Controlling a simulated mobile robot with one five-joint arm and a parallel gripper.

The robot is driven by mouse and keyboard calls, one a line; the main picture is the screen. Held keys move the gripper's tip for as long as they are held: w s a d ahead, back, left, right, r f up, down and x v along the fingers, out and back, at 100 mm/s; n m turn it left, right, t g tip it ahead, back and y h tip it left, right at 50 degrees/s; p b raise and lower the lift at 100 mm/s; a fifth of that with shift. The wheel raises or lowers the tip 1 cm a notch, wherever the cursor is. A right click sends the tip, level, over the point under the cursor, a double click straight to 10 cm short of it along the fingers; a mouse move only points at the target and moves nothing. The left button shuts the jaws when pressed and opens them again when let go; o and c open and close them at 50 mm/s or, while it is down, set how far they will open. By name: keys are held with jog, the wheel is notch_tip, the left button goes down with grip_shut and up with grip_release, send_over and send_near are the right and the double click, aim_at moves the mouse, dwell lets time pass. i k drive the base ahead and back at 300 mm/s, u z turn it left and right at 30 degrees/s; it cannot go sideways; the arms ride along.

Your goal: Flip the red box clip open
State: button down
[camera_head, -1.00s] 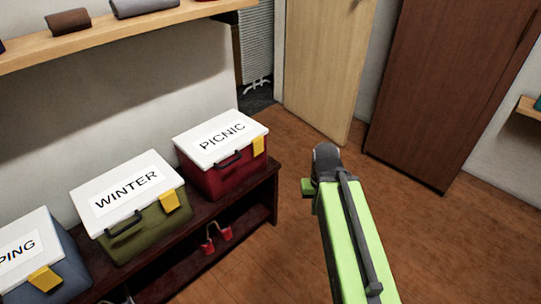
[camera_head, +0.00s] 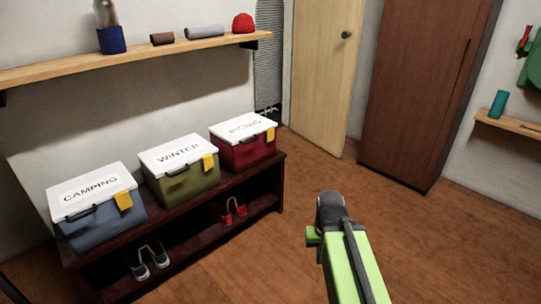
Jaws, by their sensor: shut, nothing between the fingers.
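The red box (camera_head: 243,153) has a white lid marked PICNIC and stands at the right end of a dark low bench. Its yellow clip (camera_head: 270,134) is at the right of the box's front, over the lid edge, and looks closed. A dark handle is beside it on the front. My green arm (camera_head: 352,265) reaches up from the bottom, right of the bench and well apart from the box. My gripper's fingers do not show.
A green box (camera_head: 183,183) marked WINTER and a blue box (camera_head: 97,222) marked CAMPING stand left on the bench (camera_head: 205,214). Shoes sit on its lower shelf. A wooden wall shelf (camera_head: 120,66) hangs above. The wooden floor (camera_head: 240,270) before the bench is clear.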

aim_at(269, 131)
jog(key=z, duration=0.75)
jog(key=k, duration=0.1)
jog(key=u, duration=1.65)
jog(key=i, duration=0.95)
jog(key=z, duration=0.05)
